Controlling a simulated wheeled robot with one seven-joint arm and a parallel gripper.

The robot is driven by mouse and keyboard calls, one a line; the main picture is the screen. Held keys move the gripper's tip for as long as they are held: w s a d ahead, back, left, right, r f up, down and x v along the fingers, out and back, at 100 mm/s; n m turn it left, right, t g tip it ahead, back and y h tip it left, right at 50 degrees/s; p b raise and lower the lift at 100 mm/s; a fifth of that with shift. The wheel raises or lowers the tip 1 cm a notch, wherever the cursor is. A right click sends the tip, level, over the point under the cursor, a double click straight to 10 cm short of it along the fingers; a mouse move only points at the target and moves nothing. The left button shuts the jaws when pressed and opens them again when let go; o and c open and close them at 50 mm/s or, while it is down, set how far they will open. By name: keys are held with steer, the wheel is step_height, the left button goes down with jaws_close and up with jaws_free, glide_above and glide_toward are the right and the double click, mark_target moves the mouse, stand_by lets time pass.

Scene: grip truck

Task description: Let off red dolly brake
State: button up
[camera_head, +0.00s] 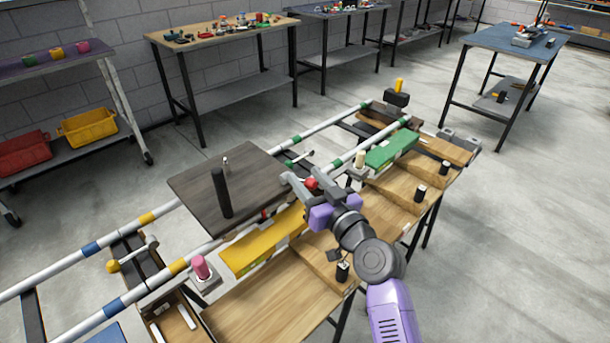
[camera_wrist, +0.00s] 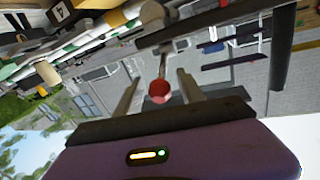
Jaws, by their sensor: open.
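A dark dolly platform (camera_head: 195,185) sits across the striped rails, with a black post (camera_head: 221,192) standing on it. A red brake knob (camera_head: 311,183) is at the platform's right side. In the wrist view the red knob (camera_wrist: 160,93) is on the end of a grey lever (camera_wrist: 165,62). My gripper (camera_head: 309,177) is open at the knob. Its two fingers stand either side of the knob in the wrist view, with a visible gap on each side. The brake's mounting is partly hidden by my gripper in the head view.
A yellow block (camera_head: 262,240), a green block (camera_head: 392,148) and a pink peg (camera_head: 200,267) are near my arm. A lever with a yellow knob (camera_head: 113,266) is at the left. Open floor lies at the right.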

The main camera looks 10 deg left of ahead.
steer(key=shift+w+a, duration=0.4)
steer(key=shift+w, duration=0.15)
jaws_close()
stand_by(1.1)
